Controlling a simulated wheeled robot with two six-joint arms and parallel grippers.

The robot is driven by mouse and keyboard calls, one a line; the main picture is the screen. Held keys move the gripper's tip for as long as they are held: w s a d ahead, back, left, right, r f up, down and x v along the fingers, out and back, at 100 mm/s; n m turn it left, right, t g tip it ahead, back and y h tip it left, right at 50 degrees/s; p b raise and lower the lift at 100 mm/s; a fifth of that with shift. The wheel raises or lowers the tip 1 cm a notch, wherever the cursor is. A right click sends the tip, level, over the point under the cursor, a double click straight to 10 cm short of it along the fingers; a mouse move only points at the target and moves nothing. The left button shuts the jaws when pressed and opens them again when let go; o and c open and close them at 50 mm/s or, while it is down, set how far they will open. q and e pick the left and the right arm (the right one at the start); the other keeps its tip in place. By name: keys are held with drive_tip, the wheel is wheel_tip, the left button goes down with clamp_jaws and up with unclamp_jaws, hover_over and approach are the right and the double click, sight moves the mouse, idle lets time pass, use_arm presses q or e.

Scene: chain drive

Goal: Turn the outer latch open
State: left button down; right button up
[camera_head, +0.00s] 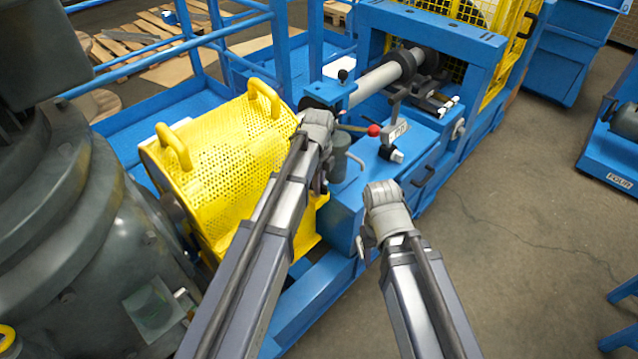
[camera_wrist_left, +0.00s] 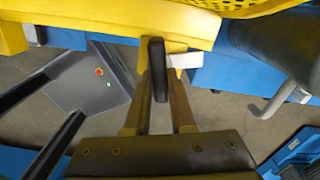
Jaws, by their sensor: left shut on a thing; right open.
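The outer latch (camera_wrist_left: 158,68) is a dark, narrow lever at the edge of the yellow guard in the left wrist view. It points along the fingers, and a short pale piece (camera_wrist_left: 186,61) sits beside it. My left gripper (camera_wrist_left: 159,95) is shut on this lever. In the head view my left gripper (camera_head: 319,183) is at the right end of the perforated yellow guard (camera_head: 225,150), and its wrist hides the latch. My right gripper (camera_head: 364,243) is open and empty, in front of the blue frame.
A grey bent handle (camera_head: 355,165) stands just right of my left gripper. The blue machine bed (camera_head: 425,165) carries a shaft (camera_head: 378,80) and a red-knobbed lever (camera_head: 374,130). A large dark grey machine body (camera_head: 70,230) fills the left.

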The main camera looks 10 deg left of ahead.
use_arm(q)
drive_tip(key=shift+s+m, duration=0.15)
drive_tip(key=shift+m, duration=1.15)
drive_tip(key=shift+a+m, duration=0.1)
drive_tip(key=shift+m, duration=0.2)
drive_tip(key=c, duration=0.8)
unclamp_jaws()
drive_tip(key=shift+o, duration=0.2)
wheel_tip(320, 180, up, 8)
drive_tip(key=p, duration=0.8)
drive_tip(key=shift+f, duration=0.1)
